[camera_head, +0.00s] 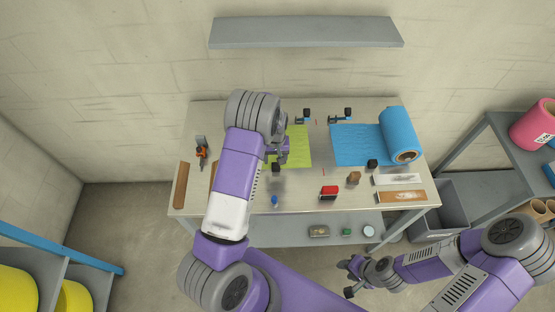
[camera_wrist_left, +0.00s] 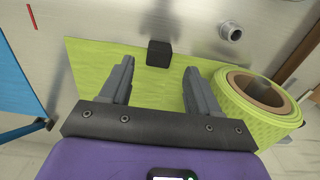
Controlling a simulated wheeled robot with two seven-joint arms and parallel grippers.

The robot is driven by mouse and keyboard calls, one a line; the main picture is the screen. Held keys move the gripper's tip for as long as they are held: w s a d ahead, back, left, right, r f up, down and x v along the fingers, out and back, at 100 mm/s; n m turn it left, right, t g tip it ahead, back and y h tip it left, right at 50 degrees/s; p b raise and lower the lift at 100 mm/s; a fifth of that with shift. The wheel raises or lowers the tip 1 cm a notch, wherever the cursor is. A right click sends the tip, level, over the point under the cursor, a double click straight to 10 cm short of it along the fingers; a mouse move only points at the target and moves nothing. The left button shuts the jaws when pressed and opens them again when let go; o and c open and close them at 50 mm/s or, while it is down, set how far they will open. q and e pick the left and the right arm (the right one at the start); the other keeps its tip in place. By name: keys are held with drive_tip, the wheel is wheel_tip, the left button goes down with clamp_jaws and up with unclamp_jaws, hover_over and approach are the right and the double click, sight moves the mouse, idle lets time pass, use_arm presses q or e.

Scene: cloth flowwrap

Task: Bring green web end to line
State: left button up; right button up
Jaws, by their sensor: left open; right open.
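The green web (camera_head: 299,150) lies flat on the table, its free right end short of the red line marks (camera_head: 323,171). In the wrist view the green web (camera_wrist_left: 90,62) runs to the green roll (camera_wrist_left: 262,112), which my left arm hides in the head view. My left gripper (camera_head: 279,152) is over the green web, open and empty. In the wrist view the jaws of the left gripper (camera_wrist_left: 158,72) are spread above the web. A black block (camera_wrist_left: 158,53) sits at the web's edge ahead of the fingertips. My right gripper (camera_head: 350,276) is open and empty, in front of the table.
A blue web (camera_head: 355,143) with its roll (camera_head: 402,140) lies on the right. A red tool (camera_head: 329,192), a small blue item (camera_head: 274,201) and a wooden block (camera_head: 353,177) stand near the front. Clamps (camera_head: 341,117) stand at the back. The middle gap between the webs is clear.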

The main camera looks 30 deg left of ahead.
sight(276, 165)
use_arm(q)
drive_tip(key=shift+w+f, duration=0.1)
drive_tip(key=shift+f, duration=2.1)
clamp_jaws()
